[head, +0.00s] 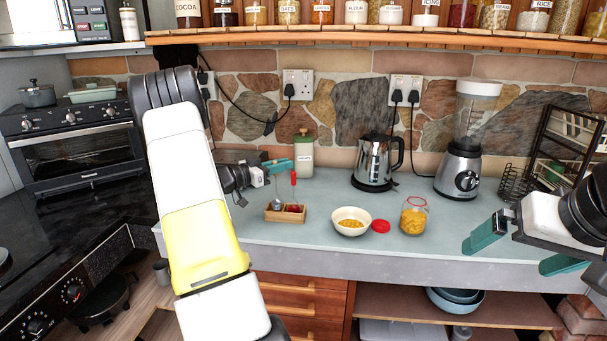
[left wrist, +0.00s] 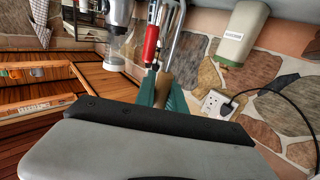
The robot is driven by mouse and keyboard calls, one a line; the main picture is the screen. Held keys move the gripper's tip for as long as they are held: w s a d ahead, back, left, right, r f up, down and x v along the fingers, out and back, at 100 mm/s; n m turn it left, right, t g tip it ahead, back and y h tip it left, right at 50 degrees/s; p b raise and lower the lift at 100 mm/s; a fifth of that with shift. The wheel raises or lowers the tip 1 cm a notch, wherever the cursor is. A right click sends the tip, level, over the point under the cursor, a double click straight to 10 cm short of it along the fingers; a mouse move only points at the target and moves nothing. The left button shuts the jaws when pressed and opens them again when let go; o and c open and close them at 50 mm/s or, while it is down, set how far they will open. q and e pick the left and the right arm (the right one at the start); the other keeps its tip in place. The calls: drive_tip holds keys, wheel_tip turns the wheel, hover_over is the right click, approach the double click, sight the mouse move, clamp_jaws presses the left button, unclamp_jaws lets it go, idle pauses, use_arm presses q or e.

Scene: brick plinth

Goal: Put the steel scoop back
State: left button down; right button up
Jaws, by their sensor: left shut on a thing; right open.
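The steel scoop (head: 277,204) hangs upright, its thin handle running up to my left gripper (head: 279,166). My left gripper is shut on the handle; in the left wrist view the steel handle (left wrist: 172,42) shows by the teal fingers. The scoop's round end is at the left compartment of a small wooden box (head: 285,216); I cannot tell whether it touches the box. A red-handled tool (head: 293,178) stands close beside the scoop, and its red handle also shows in the left wrist view (left wrist: 151,44). My right gripper (head: 505,256) is open and empty at the counter's front right.
A bowl of yellow pieces (head: 351,228), a red lid (head: 380,226) and an open jar (head: 413,219) stand right of the box. A labelled bottle (head: 304,158) stands behind. A kettle (head: 374,165) and blender (head: 460,172) are further back. Counter between jar and right gripper is clear.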

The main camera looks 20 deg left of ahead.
use_arm(q)
drive_tip(key=shift+w+a+f, duration=0.25)
drive_tip(key=shift+w+f, duration=0.05)
drive_tip(key=shift+f, duration=0.3)
drive_tip(key=shift+w+a+f, duration=0.25)
drive_tip(key=shift+f, duration=0.35)
drive_tip(key=shift+w+a+f, duration=0.25)
drive_tip(key=shift+w+f, duration=0.05)
drive_tip(key=shift+f, duration=0.45)
drive_tip(key=c, duration=1.4)
unclamp_jaws()
